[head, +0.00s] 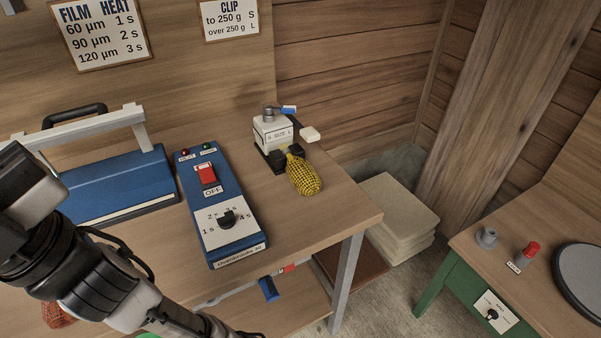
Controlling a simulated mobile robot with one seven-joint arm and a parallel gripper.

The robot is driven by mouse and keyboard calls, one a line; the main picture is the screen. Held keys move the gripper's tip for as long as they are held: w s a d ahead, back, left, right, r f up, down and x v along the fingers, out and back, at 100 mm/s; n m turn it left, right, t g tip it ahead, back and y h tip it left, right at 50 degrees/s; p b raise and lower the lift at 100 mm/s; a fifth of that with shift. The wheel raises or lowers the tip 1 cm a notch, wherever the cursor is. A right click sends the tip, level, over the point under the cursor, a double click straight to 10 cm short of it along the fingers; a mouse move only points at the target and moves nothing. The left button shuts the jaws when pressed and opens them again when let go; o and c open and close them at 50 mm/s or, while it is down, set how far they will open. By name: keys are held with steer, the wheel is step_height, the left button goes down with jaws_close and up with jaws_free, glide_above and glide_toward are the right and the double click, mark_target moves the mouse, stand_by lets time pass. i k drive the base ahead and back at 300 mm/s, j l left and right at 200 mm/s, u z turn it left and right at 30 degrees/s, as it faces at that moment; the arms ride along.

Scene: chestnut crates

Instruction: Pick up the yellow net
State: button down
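The yellow net (303,175) is a small, filled mesh bag with a dark grid pattern. It lies on the wooden bench (325,222) near its right end. Its upper end meets the black base of the white clip machine (273,132); I cannot tell whether it is caught there or only touching. Part of my arm crosses the lower left of the head view, well left of the net. No gripper fingers show.
A blue control box (244,236) with a red switch and a blue sealer (112,191) stand left of the net. The bench top right of and in front of the net is clear. Pale stacked sacks (399,212) and a green-framed table (464,295) are to the right.

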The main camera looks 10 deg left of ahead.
mark_target(302, 175)
steer(key=i+l+u, duration=0.1)
steer(key=l+u, duration=0.15)
steer(key=l, duration=0.6)
steer(key=l+u, duration=0.3)
steer(key=l, duration=0.55)
steer(key=i+l, duration=0.15)
steer(key=i, duration=0.35)
